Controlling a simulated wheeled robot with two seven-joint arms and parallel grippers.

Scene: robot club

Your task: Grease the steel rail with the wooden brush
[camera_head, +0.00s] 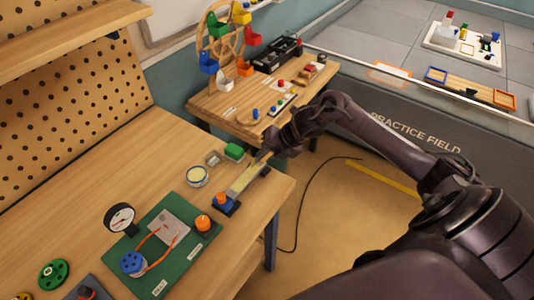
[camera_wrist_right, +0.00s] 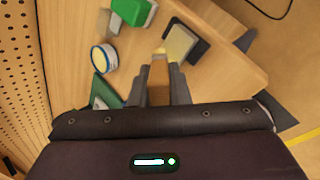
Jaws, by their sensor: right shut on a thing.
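My right gripper (camera_head: 266,151) is at the right end of the near workbench, above the far end of the rail. In the wrist view, its fingers (camera_wrist_right: 159,84) are shut on the wooden brush (camera_wrist_right: 159,72), whose handle stands between them. I cannot tell whether the bristles touch the rail. The steel rail (camera_head: 242,181) lies near the bench edge on a dark mount; its strip looks pale yellow, also in the wrist view (camera_wrist_right: 178,43). A round tin (camera_head: 197,176) with pale yellow contents stands to its left, also in the wrist view (camera_wrist_right: 103,58). My left gripper is not in view.
A green block (camera_head: 234,151) and a small clear jar (camera_head: 212,159) stand by the tin. A second table (camera_head: 222,104) holds a wooden wheel with coloured buckets. Bare bench lies left of the tin.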

